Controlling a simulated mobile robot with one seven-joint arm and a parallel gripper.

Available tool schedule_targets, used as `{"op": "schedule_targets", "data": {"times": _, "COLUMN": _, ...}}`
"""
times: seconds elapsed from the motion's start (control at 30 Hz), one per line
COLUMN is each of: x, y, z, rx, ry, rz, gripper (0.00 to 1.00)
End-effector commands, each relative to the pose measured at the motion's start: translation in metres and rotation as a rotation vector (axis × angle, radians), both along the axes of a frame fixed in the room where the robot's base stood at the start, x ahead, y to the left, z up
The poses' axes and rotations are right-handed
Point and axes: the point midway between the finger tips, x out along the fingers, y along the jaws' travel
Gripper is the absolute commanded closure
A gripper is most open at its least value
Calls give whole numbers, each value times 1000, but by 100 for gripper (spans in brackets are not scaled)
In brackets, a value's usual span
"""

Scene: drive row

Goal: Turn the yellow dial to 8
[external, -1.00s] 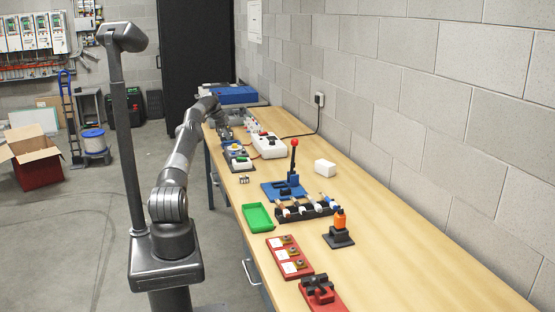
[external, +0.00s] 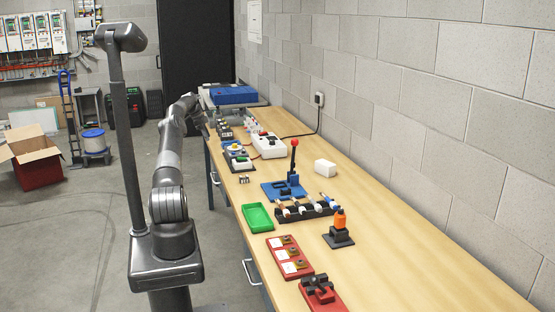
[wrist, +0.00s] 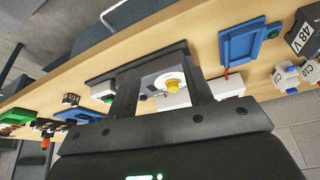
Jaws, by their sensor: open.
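The yellow dial (wrist: 173,86) is a small knob on a white disc, set on a grey plate, in the middle of the wrist view. My gripper (wrist: 159,72) is open, with its two dark fingers apart. The dial shows in the gap between them, and I see no contact with it. The numbers around the dial are too small to read. In the external view the dial's panel (external: 234,147) is small on the bench, and my gripper's fingers are hard to make out at the far end of the arm.
A blue frame (wrist: 252,42), a box marked 48 V (wrist: 305,35) and white breakers (wrist: 287,76) stand to the right in the wrist view. A white box (external: 269,146), a red-knobbed lever (external: 294,155) and a green tray (external: 258,218) are on the bench.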

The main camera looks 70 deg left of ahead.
Motion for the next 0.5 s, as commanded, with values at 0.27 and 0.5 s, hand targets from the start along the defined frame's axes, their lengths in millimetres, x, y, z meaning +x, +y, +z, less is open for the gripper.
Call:
{"op": "schedule_targets", "data": {"times": 0.27, "x": 24, "y": -7, "z": 5, "rx": -16, "ry": 56, "rz": 131, "gripper": 53}}
{"op": "schedule_targets", "data": {"times": 0.5, "x": 72, "y": -25, "z": 15, "rx": -24, "ry": 161, "rz": 524, "gripper": 53}}
